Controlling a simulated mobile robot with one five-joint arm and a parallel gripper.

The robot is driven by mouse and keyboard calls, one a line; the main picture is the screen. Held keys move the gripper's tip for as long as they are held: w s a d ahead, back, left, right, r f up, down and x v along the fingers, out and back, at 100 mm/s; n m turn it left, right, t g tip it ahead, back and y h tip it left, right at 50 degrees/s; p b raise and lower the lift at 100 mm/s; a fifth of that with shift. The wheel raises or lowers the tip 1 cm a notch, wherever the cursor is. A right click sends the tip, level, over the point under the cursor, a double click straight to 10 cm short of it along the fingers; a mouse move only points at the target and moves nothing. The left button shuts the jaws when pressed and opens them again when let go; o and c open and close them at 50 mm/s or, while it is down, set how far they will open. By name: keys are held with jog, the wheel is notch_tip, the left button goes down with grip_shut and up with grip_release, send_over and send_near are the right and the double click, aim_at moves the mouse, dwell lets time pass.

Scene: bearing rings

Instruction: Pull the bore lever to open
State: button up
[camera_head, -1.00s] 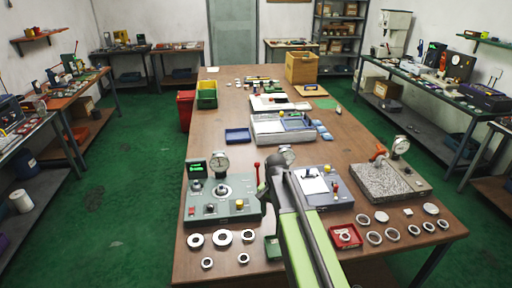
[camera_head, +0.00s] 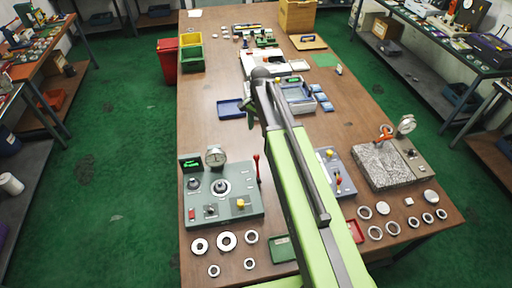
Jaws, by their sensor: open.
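A grey-green bore gauge station (camera_head: 222,201) stands at the near left of the table, with a round dial, a small green-lit display and several knobs. Its lever (camera_head: 257,168), with a red handle, stands roughly upright at its back right corner. My arm reaches forward over the table, just right of the station. My gripper (camera_head: 241,114) is at the arm's far end, beyond the lever and above the blue tray; it is small and partly covered by the arm. It is open and apart from the lever.
My arm partly covers a second grey station (camera_head: 340,170). A granite block with a dial gauge (camera_head: 382,165) stands right. Metal rings (camera_head: 227,241) lie along the near edge. A blue tray (camera_head: 231,108) and red and green bins (camera_head: 191,52) lie farther back. The table's left middle is clear.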

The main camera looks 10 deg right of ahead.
jog(key=b, duration=1.8)
send_over(258, 169)
jog(key=w, duration=0.3)
notch_tip(258, 169, down, 18)
jog(key=shift+r, duration=0.2)
jog(key=shift+r+p, duration=0.1)
jog(key=shift+p, duration=0.25)
grip_shut()
